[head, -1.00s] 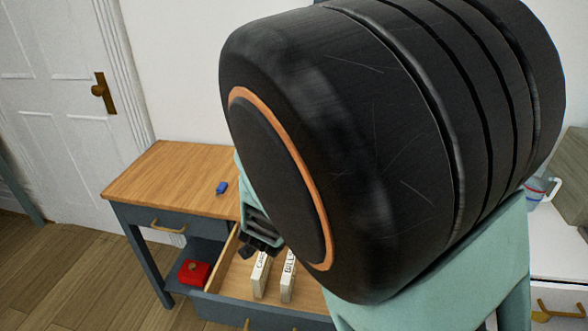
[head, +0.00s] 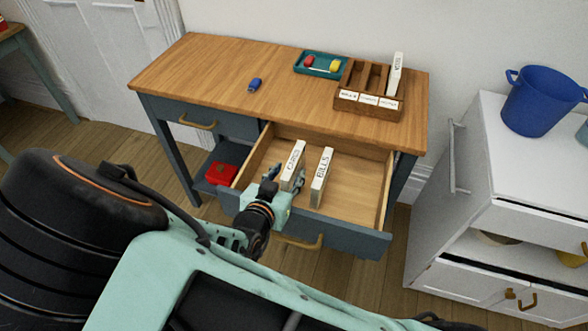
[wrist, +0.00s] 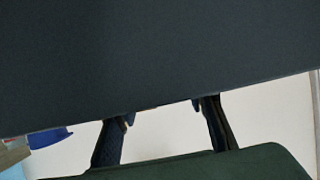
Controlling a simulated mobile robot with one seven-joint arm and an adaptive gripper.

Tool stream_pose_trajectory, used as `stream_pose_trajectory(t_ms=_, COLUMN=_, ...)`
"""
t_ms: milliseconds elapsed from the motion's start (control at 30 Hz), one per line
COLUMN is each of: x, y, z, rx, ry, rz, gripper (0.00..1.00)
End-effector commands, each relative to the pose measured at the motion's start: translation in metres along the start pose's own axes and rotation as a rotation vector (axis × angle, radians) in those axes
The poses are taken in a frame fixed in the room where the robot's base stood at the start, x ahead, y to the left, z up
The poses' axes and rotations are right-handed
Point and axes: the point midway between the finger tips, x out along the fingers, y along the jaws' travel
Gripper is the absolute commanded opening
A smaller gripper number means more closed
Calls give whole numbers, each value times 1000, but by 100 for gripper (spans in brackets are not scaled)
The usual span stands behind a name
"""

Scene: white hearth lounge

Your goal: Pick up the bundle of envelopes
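Two white bundles of envelopes stand on edge in the open drawer (head: 352,190): one labelled CARDS (head: 292,163) and one labelled BILLS (head: 322,176). Another white upright bundle (head: 396,75) stands in the wooden sorter on the desk; its label is too small to read. My gripper (head: 284,178) is at the drawer's front left, with a finger to each side of the near end of the CARDS bundle. In the wrist view my gripper (wrist: 163,112) has its fingers wide apart, and a dark surface covers the upper part. Contact with the bundle cannot be told.
The drawer front is close below my gripper. On the wooden desk (head: 215,72) are a blue object (head: 255,84), a teal tray (head: 300,67) and the sorter (head: 350,103). A red box (head: 221,173) sits on the shelf below. A white cabinet (head: 470,165) with a blue pot (head: 540,99) stands right.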

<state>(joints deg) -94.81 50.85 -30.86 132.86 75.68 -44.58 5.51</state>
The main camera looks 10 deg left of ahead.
Motion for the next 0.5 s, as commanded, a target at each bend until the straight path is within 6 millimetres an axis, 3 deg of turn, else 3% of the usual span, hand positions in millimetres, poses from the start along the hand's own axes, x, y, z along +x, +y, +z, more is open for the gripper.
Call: stream_pose_trajectory(t_ms=500, x=57, y=-4, z=-4, rx=0, ry=-1, rz=0, gripper=38)
